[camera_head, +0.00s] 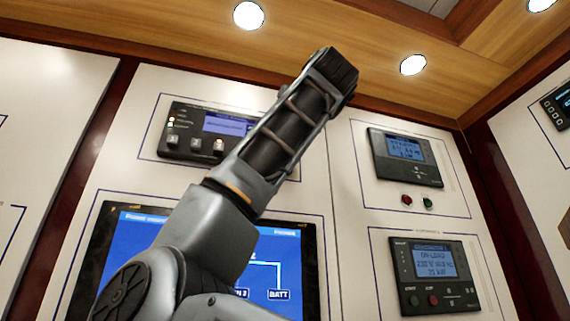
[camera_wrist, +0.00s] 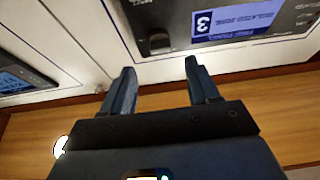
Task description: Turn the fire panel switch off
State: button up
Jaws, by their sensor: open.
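A dark panel (camera_head: 186,134) with a violet screen and several buttons is on the wall at upper left in the head view; my arm covers its right part. In the wrist view a dark panel (camera_wrist: 222,46), upside down, fills the top, with a lit screen marked 3. A black switch-like knob (camera_wrist: 158,41) sits near its edge; its on or off position is unclear. My gripper (camera_wrist: 157,68) is open and empty, its two fingers pointing toward the panel on either side of the knob, apparently short of it. The head view does not show the fingertips clearly.
A large blue display (camera_head: 285,260) is below, partly behind my arm. Two more panels, an upper one (camera_head: 405,157) and a lower one (camera_head: 432,276), are at right, with small red and green buttons between. The wooden ceiling (camera_head: 180,35) with round lamps is close above my arm's end.

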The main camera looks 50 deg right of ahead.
jog(key=p+x, duration=0.2)
jog(key=x, duration=0.5)
jog(key=shift+w, duration=0.1)
jog(key=shift+c, duration=0.4)
jog(key=c, duration=1)
jog(key=shift+o, duration=0.2)
